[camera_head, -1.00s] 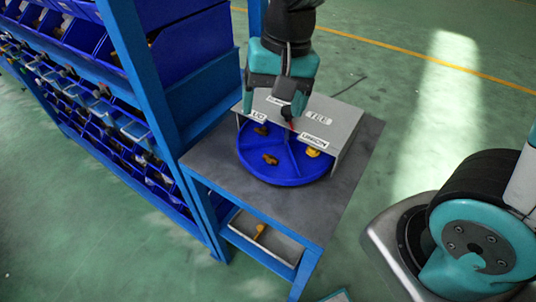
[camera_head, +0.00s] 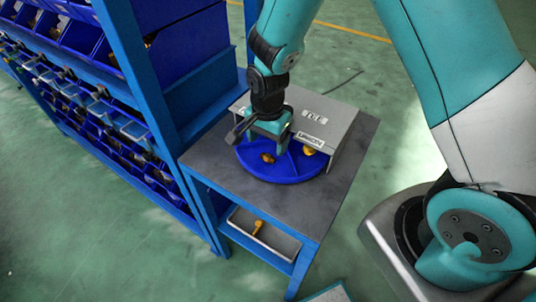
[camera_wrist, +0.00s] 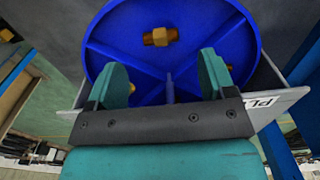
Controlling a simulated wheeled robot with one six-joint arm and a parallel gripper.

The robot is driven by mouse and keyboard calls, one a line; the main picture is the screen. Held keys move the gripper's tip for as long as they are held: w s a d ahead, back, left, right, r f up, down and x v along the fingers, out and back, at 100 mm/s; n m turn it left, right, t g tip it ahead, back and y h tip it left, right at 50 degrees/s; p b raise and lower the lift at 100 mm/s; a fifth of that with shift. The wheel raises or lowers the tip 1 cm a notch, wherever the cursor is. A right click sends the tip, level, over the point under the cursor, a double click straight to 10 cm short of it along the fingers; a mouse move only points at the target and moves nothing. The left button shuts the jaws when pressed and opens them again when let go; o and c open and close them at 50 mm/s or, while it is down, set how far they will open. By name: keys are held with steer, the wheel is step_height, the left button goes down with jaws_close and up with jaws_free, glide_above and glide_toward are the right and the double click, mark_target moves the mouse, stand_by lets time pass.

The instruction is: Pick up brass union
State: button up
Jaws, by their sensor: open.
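A brass fitting with a hex middle and threaded ends, which looks like the brass union (camera_wrist: 160,37), lies on the round blue divided tray (camera_wrist: 215,22). In the head view this fitting (camera_head: 268,157) lies in the tray's front compartment. A second, rounder brass piece (camera_head: 308,151) lies in the right compartment, below a label that is hard to read. My gripper (camera_head: 262,138) is open and empty above the tray, just behind the front fitting. In the wrist view its fingers (camera_wrist: 165,78) point toward the tray, apart from the fitting. The tray's back is hidden by my gripper and a grey cover.
The grey cover (camera_head: 335,118) stands over the tray's back on a dark table (camera_head: 215,165). A blue rack with bins (camera_head: 190,50) rises close on the left. A lower bin (camera_head: 275,240) holds a brass piece. Floor is clear at the front left.

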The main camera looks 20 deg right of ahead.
mark_target(266, 156)
steer(key=shift+a+f+p, duration=0.2)
steer(key=shift+f+p, duration=0.95)
steer(key=shift+f, duration=1.6)
steer(key=c, duration=1)
steer(key=shift+r, duration=0.1)
